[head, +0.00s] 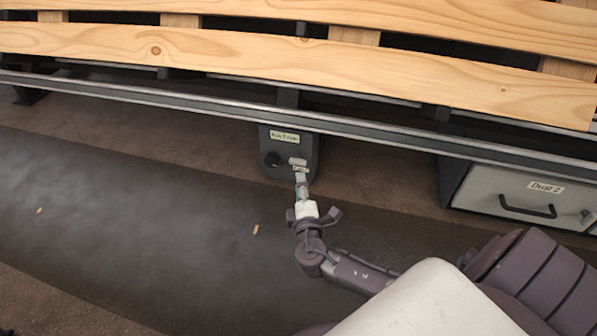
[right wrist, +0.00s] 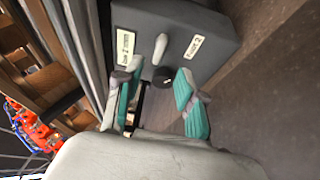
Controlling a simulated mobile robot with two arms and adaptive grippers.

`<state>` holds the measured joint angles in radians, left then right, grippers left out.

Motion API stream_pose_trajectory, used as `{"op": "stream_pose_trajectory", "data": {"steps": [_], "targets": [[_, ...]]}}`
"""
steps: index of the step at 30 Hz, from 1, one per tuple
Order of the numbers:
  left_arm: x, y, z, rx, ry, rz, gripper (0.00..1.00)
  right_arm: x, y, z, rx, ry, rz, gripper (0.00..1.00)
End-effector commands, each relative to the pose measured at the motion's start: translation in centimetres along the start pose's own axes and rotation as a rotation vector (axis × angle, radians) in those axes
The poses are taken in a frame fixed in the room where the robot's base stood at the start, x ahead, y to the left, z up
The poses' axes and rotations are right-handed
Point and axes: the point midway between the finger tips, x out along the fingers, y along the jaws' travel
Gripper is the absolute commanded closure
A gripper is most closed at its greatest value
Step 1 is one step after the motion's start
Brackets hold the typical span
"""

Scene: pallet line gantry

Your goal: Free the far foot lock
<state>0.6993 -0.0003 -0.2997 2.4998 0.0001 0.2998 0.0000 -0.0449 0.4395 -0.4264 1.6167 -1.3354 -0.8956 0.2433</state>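A dark grey housing (head: 305,146) with a small label hangs under the rail, and a round black knob (head: 271,159) sits on its front. The right wrist view shows the housing (right wrist: 210,30) close up, with two labels, a pale lever (right wrist: 160,47) and the black knob (right wrist: 163,77). Nothing legible names it a foot lock. My right gripper (head: 300,168) is in front of the housing. In the right wrist view the right gripper (right wrist: 156,82) has its teal-padded fingers apart, with the knob seen between them and nothing held. My left gripper is out of view.
A metal rail (head: 200,103) runs above the housing, under wooden slats (head: 290,63). A pale drawer (head: 522,197) labelled Dust 2, with a dark handle, is at right. The dark floor strip (head: 130,215) has only small wood chips on it.

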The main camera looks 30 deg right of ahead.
Motion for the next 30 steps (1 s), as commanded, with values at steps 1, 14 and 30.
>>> {"op": "stream_pose_trajectory", "data": {"steps": [1, 14, 30], "targets": [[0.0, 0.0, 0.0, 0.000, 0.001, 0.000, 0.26, -0.9, -0.1, 0.0, 0.001, 0.001, -0.002, 0.61], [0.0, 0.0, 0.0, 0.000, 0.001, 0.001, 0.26, -3.3, 0.0, 0.0, 0.001, 0.000, 0.001, 0.61], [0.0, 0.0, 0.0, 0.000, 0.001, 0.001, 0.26, -3.2, 0.0, 0.0, 0.001, 0.000, 0.000, 0.61]]}}
